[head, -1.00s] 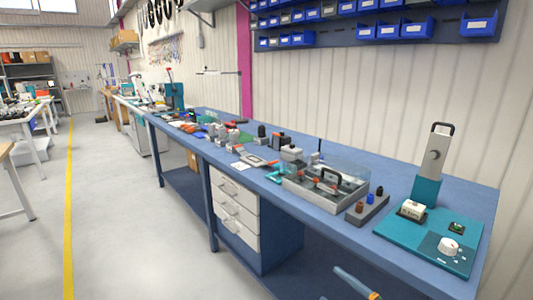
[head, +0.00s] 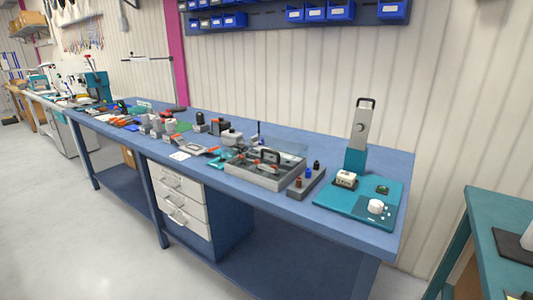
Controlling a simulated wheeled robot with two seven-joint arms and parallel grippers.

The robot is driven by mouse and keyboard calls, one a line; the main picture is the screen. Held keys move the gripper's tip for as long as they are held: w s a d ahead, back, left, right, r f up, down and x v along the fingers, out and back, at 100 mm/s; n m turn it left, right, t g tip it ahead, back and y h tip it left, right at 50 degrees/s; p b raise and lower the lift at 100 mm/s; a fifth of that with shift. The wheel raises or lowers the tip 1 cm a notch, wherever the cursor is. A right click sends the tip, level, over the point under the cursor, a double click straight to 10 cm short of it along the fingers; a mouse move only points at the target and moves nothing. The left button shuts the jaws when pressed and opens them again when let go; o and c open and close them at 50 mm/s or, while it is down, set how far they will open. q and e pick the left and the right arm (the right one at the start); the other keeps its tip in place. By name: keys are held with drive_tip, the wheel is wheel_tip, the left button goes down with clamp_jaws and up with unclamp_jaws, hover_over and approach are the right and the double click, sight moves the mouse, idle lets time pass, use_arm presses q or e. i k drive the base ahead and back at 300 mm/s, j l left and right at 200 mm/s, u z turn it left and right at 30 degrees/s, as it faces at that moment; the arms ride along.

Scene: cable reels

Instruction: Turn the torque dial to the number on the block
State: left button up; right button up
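The torque dial is a round white knob (head: 376,206) at the front right of a teal station (head: 335,206) on the right end of the blue workbench. A tall grey and teal column (head: 359,128) stands at the back of the station. A small cream block (head: 346,179) sits in a dark holder at the station's left; any number on it is too small to read. A small dark panel with a green part (head: 382,189) lies behind the dial. The dial's setting cannot be read. Neither of my grippers is in view.
A grey tray with a clear lid (head: 266,172) and a dark block with small pegs (head: 306,183) stand left of the station. Several tools lie farther left on the bench. White drawers (head: 180,203) hang below. A teal table (head: 497,225) stands at the right. Floor in front is clear.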

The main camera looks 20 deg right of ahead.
sight(375, 205)
drive_tip(key=l+z, duration=0.1)
drive_tip(key=z, duration=1.2)
